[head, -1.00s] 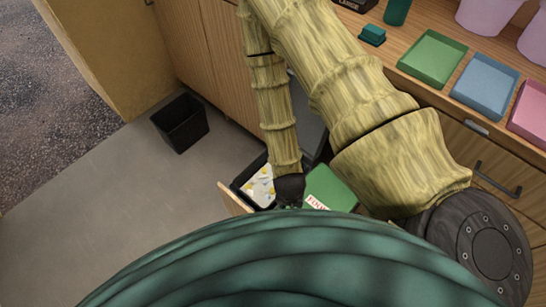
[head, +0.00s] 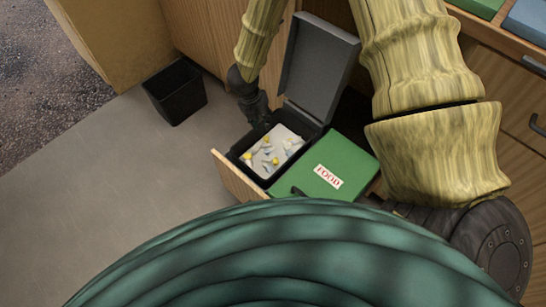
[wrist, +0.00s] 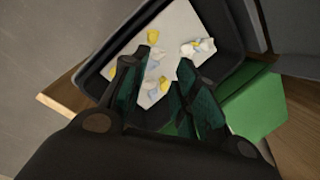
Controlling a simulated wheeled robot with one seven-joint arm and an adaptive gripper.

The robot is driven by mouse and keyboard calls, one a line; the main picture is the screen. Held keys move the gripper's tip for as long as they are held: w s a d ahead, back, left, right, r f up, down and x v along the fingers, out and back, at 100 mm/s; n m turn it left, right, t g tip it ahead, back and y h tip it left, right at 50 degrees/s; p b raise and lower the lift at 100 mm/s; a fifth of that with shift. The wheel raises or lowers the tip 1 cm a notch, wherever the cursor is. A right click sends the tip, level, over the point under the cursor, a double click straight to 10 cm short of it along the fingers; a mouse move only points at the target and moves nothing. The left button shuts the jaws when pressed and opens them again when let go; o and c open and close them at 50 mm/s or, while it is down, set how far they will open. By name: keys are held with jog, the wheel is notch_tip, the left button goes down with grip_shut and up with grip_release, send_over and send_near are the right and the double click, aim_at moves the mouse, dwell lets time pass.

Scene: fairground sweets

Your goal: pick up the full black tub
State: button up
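The black tub (head: 236,152) sits in a pulled-out drawer, its dark lid (head: 318,65) standing open at the back. White, yellow and bluish scraps (head: 270,152) lie inside on a pale surface. In the head view my gripper (head: 257,112) is at the tub's back-left rim; whether it touches cannot be told. In the wrist view its two dark green fingers (wrist: 160,78) are apart with nothing between them, over the tub's opening. The tub's rim (wrist: 232,50) shows there to the right.
A closed green tub (head: 345,160) labelled FOOD stands right beside the black one. The drawer's wooden front (head: 238,180) is at the lower left. An empty-looking black bin (head: 175,95) stands on clear grey floor. Cabinet fronts rise behind.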

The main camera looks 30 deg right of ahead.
jog(key=w+f+m+b, duration=0.1)
jog(key=w+f+m, duration=0.1)
jog(key=m, duration=0.1)
jog(key=w+a+f+m+y+b, duration=0.1)
jog(key=w+f+m+b, duration=0.1)
jog(key=m, duration=0.1)
jog(key=shift+w+a+f+m, duration=0.2)
jog(key=shift+w+f+m, duration=0.05)
jog(key=shift+w+m, duration=0.15)
jog(key=shift+w+d+f+b, duration=0.15)
jog(key=shift+f+b, duration=0.25)
jog(key=shift+f, duration=0.5)
jog(key=shift+s+d+f+b, duration=0.1)
jog(key=shift+d+f+b, duration=0.2)
jog(key=shift+f, duration=0.65)
jog(key=shift+w+d+f+b, duration=0.1)
jog(key=shift+f+b, duration=0.35)
jog(key=shift+f, duration=0.45)
grip_shut()
jog(key=shift+r, duration=0.1)
